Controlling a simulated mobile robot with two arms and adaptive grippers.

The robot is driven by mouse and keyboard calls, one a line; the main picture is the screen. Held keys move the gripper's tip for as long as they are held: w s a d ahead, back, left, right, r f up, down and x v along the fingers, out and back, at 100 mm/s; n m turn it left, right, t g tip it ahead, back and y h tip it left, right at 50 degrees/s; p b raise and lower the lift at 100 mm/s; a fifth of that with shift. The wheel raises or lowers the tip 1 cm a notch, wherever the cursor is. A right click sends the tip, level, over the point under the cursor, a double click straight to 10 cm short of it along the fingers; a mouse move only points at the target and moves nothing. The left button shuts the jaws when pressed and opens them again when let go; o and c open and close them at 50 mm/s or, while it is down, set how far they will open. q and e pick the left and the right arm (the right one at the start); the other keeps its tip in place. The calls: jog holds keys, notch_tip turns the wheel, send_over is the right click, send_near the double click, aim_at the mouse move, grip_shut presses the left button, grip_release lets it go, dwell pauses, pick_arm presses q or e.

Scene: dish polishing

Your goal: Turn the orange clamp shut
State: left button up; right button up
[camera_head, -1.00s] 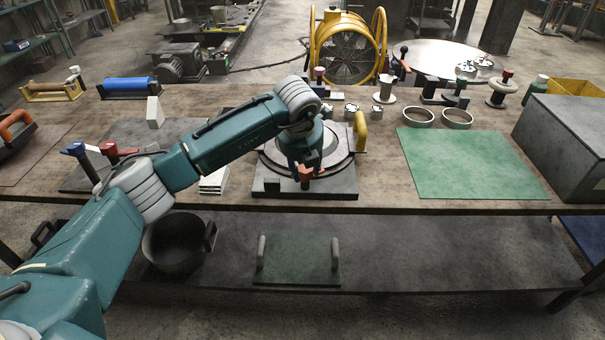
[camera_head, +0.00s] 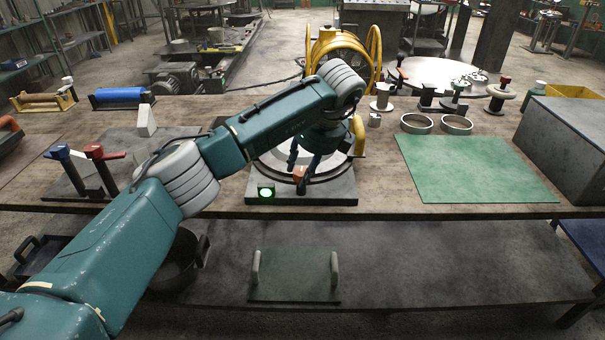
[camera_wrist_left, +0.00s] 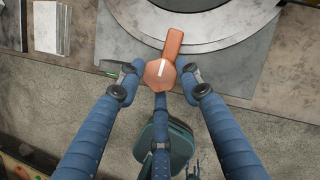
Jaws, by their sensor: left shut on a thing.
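The orange clamp (camera_wrist_left: 170,62) sits at the front edge of the grey base plate (camera_head: 335,192) that bears the round metal ring. In the left wrist view its handle points up, over the ring's rim, and its hexagonal head lies between my fingers. My left gripper (camera_wrist_left: 160,82) is shut on this clamp. In the head view the clamp (camera_head: 299,173) is small and partly hidden by my left fingers. A green light (camera_head: 265,192) glows on the plate's front left corner. My right gripper is in neither view.
A yellow handle (camera_head: 359,136) stands at the ring's right side. A green mat (camera_head: 475,168) lies bare to the right, beside a grey box (camera_head: 572,140). Blue and red-handled clamps (camera_head: 95,152) stand at the left.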

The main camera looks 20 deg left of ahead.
pick_arm(q)
jog(key=shift+w+a+r+n, duration=0.1)
jog(key=shift+w+r+n, duration=0.25)
jog(key=shift+n, duration=0.15)
jog(key=o, duration=1.1)
jog(key=shift+f, duration=0.2)
jog(key=v, duration=1.2)
jog(key=shift+w+f, duration=0.1)
